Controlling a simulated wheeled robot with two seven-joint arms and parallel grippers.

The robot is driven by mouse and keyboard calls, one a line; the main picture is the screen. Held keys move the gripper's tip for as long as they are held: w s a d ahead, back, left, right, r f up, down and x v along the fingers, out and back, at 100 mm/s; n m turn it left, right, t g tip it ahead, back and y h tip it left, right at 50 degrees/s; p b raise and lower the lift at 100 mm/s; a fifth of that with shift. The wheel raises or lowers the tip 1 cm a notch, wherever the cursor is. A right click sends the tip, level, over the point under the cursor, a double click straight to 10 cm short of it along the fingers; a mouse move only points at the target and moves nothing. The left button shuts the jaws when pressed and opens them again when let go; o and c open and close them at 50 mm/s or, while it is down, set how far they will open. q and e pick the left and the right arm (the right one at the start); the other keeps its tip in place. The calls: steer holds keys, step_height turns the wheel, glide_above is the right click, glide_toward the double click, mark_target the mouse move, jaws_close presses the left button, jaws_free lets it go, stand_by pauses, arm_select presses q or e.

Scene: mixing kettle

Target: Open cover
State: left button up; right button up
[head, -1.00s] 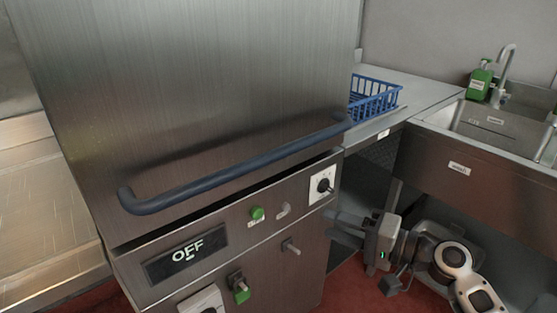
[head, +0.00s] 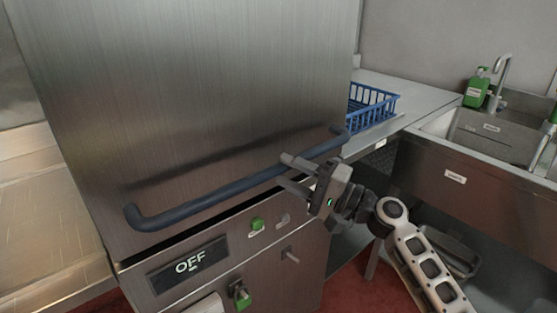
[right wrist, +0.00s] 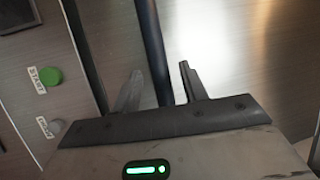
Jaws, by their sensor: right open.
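The cover (head: 200,90) is the tall brushed-steel hood of the machine, and it is down. Its long dark blue bar handle (head: 215,188) runs across the front near the lower edge. My right gripper (head: 285,170) is at the right part of the handle. In the right wrist view the gripper (right wrist: 158,85) is open, with the handle (right wrist: 150,45) passing between its two fingers and a gap visible on the right side. My left gripper is not in view.
Below the cover is a control panel with an OFF display (head: 188,266) and a green button (head: 257,223). A blue basket (head: 372,108) sits on the counter at right, beside a sink (head: 490,135) with a green bottle (head: 476,90). A steel table (head: 45,220) is at left.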

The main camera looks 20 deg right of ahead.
steer(key=shift+x, duration=1.1)
steer(key=shift+w+a+r, duration=0.1)
steer(key=shift+w+a, duration=0.05)
steer(key=shift+w, duration=0.05)
steer(key=shift+a, duration=0.1)
steer(key=shift+c, duration=0.3)
